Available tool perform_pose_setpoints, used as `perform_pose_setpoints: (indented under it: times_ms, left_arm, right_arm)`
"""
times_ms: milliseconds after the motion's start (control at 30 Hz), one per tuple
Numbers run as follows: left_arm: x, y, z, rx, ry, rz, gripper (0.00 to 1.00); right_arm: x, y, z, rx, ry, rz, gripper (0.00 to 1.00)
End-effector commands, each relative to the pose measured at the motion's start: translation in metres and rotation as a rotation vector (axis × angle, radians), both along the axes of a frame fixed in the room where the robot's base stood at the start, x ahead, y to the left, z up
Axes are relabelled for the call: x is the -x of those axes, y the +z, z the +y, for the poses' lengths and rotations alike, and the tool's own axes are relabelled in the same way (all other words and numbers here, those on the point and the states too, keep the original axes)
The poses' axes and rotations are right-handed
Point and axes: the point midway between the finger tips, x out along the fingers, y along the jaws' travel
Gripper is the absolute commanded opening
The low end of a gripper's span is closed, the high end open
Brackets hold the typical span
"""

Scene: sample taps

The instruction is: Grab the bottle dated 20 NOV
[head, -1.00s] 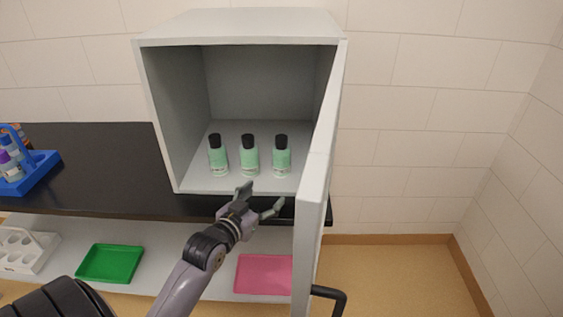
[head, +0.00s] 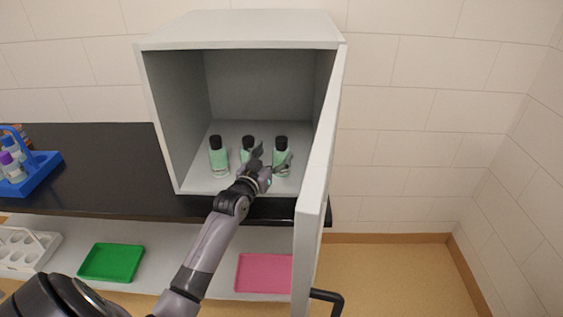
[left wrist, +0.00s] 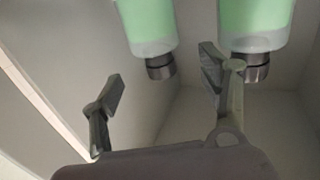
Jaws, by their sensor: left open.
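Three green bottles with black caps stand in a row inside the open cabinet (head: 160,110): a left bottle (head: 218,160), a middle bottle (head: 247,146) and a right bottle (head: 281,146). Their date labels cannot be read. My left gripper (head: 273,160) is open and empty at the cabinet's mouth, its fingers partly covering the middle and right bottles. In the left wrist view two bottles hang upside down; one (left wrist: 147,22) lines up with the gap between the fingers (left wrist: 163,92), the other (left wrist: 255,25) is beyond the right finger. My right gripper is not in view.
The cabinet door (head: 318,170) stands open close to the right of my gripper. A blue carrier (head: 38,170) with tubes is on the black counter (head: 110,165). Below are a white rack (head: 28,248), a green tray (head: 112,262) and a pink tray (head: 264,272).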

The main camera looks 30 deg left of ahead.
Motion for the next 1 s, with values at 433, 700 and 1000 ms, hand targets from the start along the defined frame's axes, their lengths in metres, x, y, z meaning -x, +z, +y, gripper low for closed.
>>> perform_pose_setpoints:
  times_ms: [433, 700, 1000]
  left_arm:
    - [-0.043, 0.006, 0.006, 0.002, 0.0, 0.0, 0.69]
    - [-0.058, 0.004, 0.009, -0.001, 0.0, 0.0, 0.69]
    - [-0.058, 0.004, 0.008, 0.0, 0.0, 0.0, 0.6]
  right_arm:
    - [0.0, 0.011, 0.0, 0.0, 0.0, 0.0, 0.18]
    - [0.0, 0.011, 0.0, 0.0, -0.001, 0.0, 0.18]
    - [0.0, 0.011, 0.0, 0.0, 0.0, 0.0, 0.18]
